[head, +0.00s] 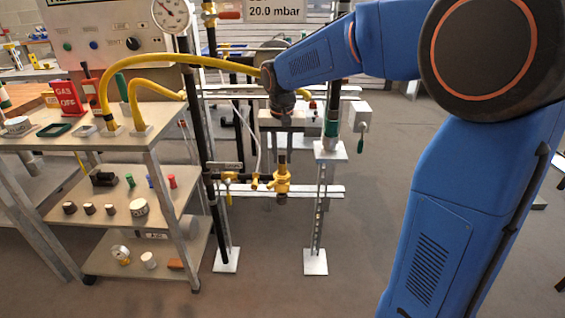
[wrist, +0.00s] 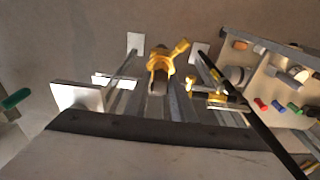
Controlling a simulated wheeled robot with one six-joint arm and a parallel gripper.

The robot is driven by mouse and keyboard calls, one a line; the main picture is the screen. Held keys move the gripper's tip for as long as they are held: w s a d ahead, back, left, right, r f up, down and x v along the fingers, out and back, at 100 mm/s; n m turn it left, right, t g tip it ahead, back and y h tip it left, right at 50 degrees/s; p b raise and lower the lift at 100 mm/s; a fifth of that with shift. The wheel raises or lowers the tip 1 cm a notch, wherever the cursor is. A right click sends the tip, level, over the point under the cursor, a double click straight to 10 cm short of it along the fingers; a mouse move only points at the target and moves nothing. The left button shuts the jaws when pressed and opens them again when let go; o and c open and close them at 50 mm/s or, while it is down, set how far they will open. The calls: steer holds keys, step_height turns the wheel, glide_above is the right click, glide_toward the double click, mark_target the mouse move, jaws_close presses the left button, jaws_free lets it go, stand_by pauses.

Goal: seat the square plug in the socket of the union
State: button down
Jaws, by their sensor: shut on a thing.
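The yellow brass union (head: 282,184) stands on the low horizontal pipe of the rack in the head view. In the wrist view the union (wrist: 161,60) is beyond my fingertips, with a side arm pointing up and right. My gripper (head: 282,128) points down above the union in the head view. In the wrist view my gripper (wrist: 158,100) is shut on the square plug (wrist: 158,84), a small grey-brown piece lined up with the union's top. I cannot tell whether the plug touches or enters the socket; the fingers hide most of it.
A yellow hose (head: 180,60) arches behind my gripper. A shelf cart (head: 150,165) with small parts stands left.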

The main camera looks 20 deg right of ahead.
mark_target(282, 162)
steer(key=shift+w+d, duration=0.15)
steer(key=shift+w, duration=0.35)
steer(key=shift+f, duration=1.75)
steer(key=c, duration=1.5)
jaws_free()
steer(key=shift+f, duration=0.1)
